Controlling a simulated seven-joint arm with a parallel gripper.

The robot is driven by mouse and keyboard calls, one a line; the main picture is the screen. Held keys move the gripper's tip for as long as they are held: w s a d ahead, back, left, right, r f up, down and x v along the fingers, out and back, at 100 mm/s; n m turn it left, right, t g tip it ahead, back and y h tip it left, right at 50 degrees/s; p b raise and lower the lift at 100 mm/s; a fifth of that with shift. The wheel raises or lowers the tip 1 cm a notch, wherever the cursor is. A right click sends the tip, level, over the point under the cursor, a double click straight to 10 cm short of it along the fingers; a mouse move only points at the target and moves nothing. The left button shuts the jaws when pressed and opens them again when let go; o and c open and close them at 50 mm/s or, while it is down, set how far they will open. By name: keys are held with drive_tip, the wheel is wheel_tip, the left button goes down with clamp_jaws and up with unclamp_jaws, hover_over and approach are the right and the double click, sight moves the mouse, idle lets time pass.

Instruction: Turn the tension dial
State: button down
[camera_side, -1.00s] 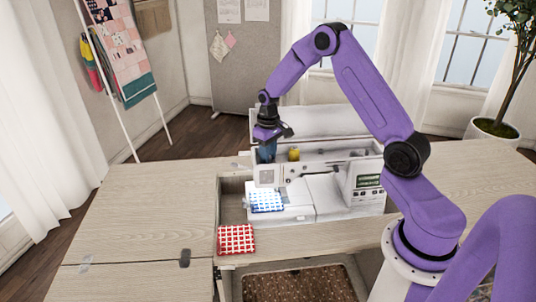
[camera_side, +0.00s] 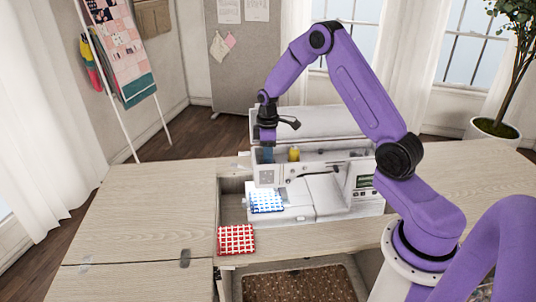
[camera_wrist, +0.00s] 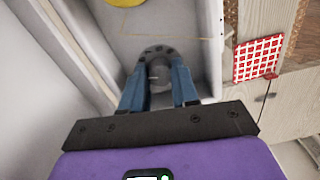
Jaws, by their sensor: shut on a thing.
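The white sewing machine (camera_side: 318,190) stands in the cabinet opening with its top lid raised. In the wrist view the grey tension dial (camera_wrist: 159,74) sits in the machine's open top, between the blue fingertips. My gripper (camera_wrist: 158,88) is shut on the dial, one finger on each side, pointing down. In the side view my gripper (camera_side: 268,156) reaches into the left end of the machine's top. The dial is hidden there, and its marked angle cannot be read.
A yellow thread spool (camera_side: 294,154) stands just right of my gripper. Blue checked cloth (camera_side: 267,202) lies on the machine bed. A red checked cloth (camera_side: 236,239) lies on the wooden cabinet top (camera_side: 150,215). The raised lid (camera_side: 315,121) is close behind.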

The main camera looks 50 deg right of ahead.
drive_tip(key=shift+w+r, duration=0.1)
idle(0.4)
drive_tip(key=c, duration=1.1)
unclamp_jaws()
wheel_tip(320, 180, up, 17)
drive_tip(key=shift+r, duration=0.2)
drive_tip(key=shift+d, duration=0.1)
